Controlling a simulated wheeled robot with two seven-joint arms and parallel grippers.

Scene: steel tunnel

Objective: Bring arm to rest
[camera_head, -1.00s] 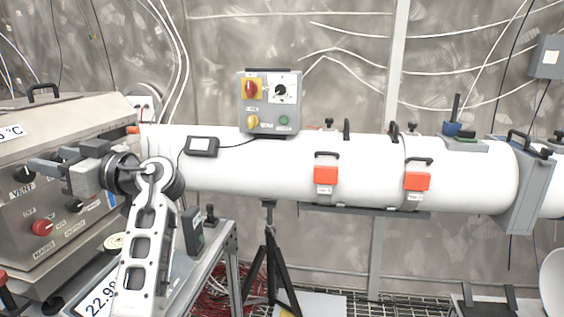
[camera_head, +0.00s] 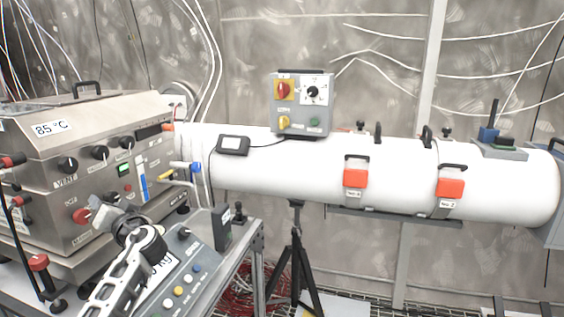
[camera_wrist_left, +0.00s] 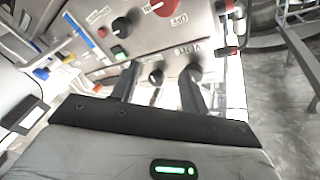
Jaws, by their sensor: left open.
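My left arm (camera_head: 135,258) comes in from the lower left in the head view. It is bent, low in front of the steel oven-like box (camera_head: 70,150). My left gripper (camera_head: 97,212) is in front of the lower part of the box, partly hidden by its own wrist. In the left wrist view the two dark fingers of my left gripper (camera_wrist_left: 158,88) stand apart with nothing between them. Beyond them is the box's front panel with its knobs (camera_wrist_left: 122,27). My right arm and gripper are not in view.
A control console (camera_head: 185,275) with coloured buttons lies on the bench by my arm. A white tube (camera_head: 300,170) with orange latches runs to the right, with a switch box (camera_head: 301,105) on top. A black tripod (camera_head: 297,260) stands below. Cables hang at the left.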

